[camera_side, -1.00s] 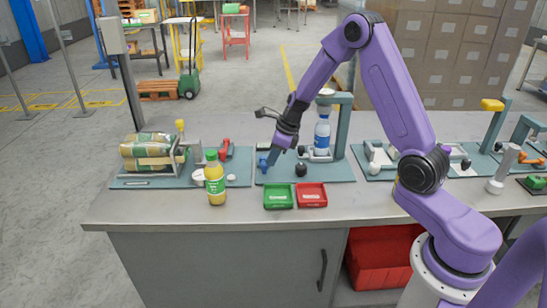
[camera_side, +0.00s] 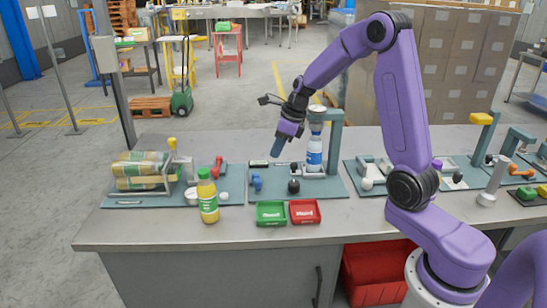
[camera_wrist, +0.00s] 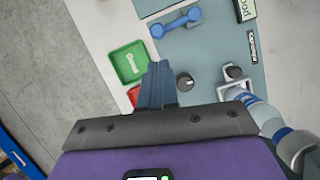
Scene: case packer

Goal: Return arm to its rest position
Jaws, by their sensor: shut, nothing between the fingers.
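My purple arm rises from the right in the side view. My gripper (camera_side: 277,148) hangs above the teal middle mat (camera_side: 332,185), pointing down and left, clear of everything below. Its blue-grey fingers are together, with nothing between them; they also show closed in the wrist view (camera_wrist: 157,84).
A blue-labelled bottle (camera_side: 314,152) stands in a fixture close behind my gripper. A blue handle (camera_side: 257,183) and black knob (camera_side: 294,186) sit below. Green (camera_side: 271,214) and red (camera_side: 305,212) trays lie in front. A yellow bottle (camera_side: 207,195) stands left.

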